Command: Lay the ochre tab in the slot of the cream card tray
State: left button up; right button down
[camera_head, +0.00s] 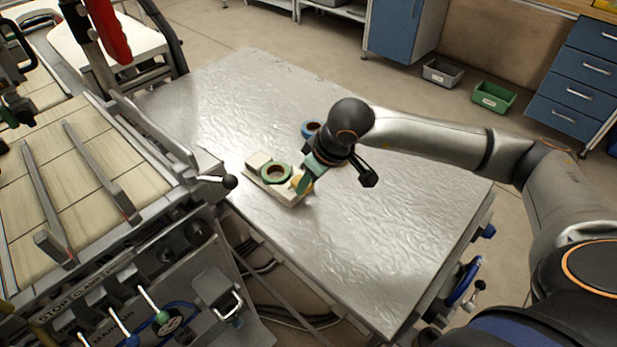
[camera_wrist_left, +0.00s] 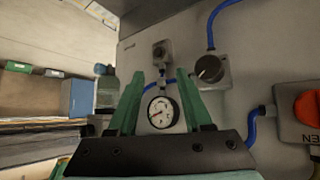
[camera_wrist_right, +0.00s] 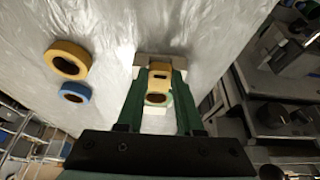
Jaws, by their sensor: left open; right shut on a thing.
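The cream card tray (camera_head: 289,196) lies on the metal table, left of my right gripper (camera_head: 303,180). A green tape reel (camera_head: 265,177) with an ochre core and a pale block (camera_head: 258,160) sit on its left part. My right gripper is shut on the ochre tab (camera_head: 295,182), low over the tray's right end. In the right wrist view the ochre tab (camera_wrist_right: 160,70) shows between the fingertips. The slot is not clearly visible, and I cannot tell whether the tab touches the tray. My left gripper (camera_wrist_left: 159,75) is open and empty, facing a grey panel.
A blue reel (camera_head: 311,128) lies on the table behind my right gripper. An ochre reel (camera_wrist_right: 67,60) lies beside the blue one in the right wrist view. A machine with a tiled bed (camera_head: 85,180) borders the table's left. The table's front right (camera_head: 390,240) is clear.

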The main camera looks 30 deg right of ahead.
jog(key=shift+f+b, duration=0.4)
jog(key=shift+b, duration=0.2)
jog(key=shift+f+b, duration=0.2)
jog(key=shift+b, duration=0.1)
jog(key=c, duration=0.9)
grip_release()
jog(key=shift+c, duration=0.2)
jog(key=o, duration=0.4)
pick_arm(q)
jog(key=shift+w+d+f, duration=0.15)
jog(key=shift+d+f, duration=0.25)
jog(key=shift+d, duration=0.1)
pick_arm(e)
jog(key=shift+r, duration=0.15)
